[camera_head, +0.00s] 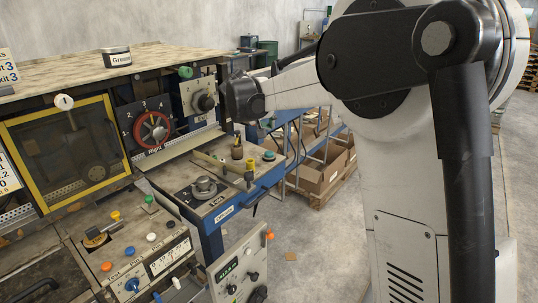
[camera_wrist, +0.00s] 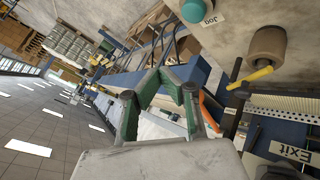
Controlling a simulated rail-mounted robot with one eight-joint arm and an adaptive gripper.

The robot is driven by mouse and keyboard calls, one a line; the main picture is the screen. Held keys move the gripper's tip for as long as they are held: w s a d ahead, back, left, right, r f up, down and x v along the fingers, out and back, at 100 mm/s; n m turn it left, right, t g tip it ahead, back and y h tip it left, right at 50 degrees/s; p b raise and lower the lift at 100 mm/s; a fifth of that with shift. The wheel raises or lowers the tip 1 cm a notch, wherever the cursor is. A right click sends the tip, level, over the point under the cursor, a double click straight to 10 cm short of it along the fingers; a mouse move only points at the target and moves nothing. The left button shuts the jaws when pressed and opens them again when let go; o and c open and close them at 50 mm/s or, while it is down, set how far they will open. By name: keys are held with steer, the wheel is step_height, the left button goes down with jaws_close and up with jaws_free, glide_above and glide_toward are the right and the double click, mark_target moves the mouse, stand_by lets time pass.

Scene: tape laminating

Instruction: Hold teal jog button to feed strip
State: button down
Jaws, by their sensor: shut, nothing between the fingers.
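The teal jog button (camera_head: 269,156) sits at the far right of the blue-edged exit table in the head view. In the wrist view the teal button (camera_wrist: 193,10) is at the top edge, beside a "Jog" label, partly cut off. My gripper (camera_wrist: 161,74) is shut and empty, its green fingers below the button in the wrist picture and apart from it. In the head view my dark wrist hangs above and left of the button, and the fingertips cannot be made out. No strip can be clearly made out.
A dial with a red ring (camera_head: 153,131) and a yellow-framed window (camera_head: 66,152) are on the machine at left. Cardboard boxes (camera_head: 325,171) stand beyond the table, with open floor in front.

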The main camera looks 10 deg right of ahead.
mark_target(268, 152)
steer(key=shift+f+b, duration=1.85)
steer(key=shift+f, duration=1.75)
steer(key=shift+f, duration=0.15)
steer(key=shift+f+b, duration=0.3)
steer(key=shift+b, duration=0.05)
